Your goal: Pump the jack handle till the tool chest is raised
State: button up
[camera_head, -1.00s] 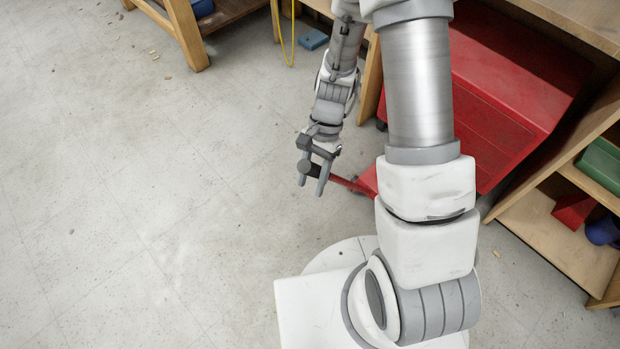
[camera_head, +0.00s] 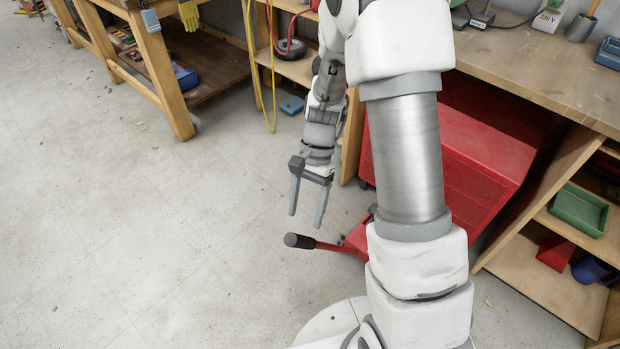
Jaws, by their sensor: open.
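The jack handle (camera_head: 318,245) is a red bar with a black grip (camera_head: 298,241), pointing left and low above the floor. It joins the red jack (camera_head: 356,238), which is partly hidden behind my arm. The red tool chest (camera_head: 470,150) stands tilted under the workbench, with its middle covered by my arm. My gripper (camera_head: 306,220) is open and empty. Its two fingers point down, just above and behind the black grip in the picture, apart from it as far as I can tell.
A wooden workbench (camera_head: 540,75) spans the upper right, with shelves holding a green bin (camera_head: 578,209) and a red bin (camera_head: 554,252). A second wooden bench leg (camera_head: 165,85) stands upper left. A yellow hose (camera_head: 271,90) hangs between them. The floor at left is clear.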

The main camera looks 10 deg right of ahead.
jog(key=p+v, duration=0.1)
jog(key=v, duration=0.5)
jog(key=x, duration=1.7)
jog(key=shift+f+t+p, duration=0.3)
jog(key=shift+f+p, duration=0.05)
jog(key=shift+f, duration=0.15)
grip_shut()
jog(key=shift+h, duration=0.3)
dwell(0.8)
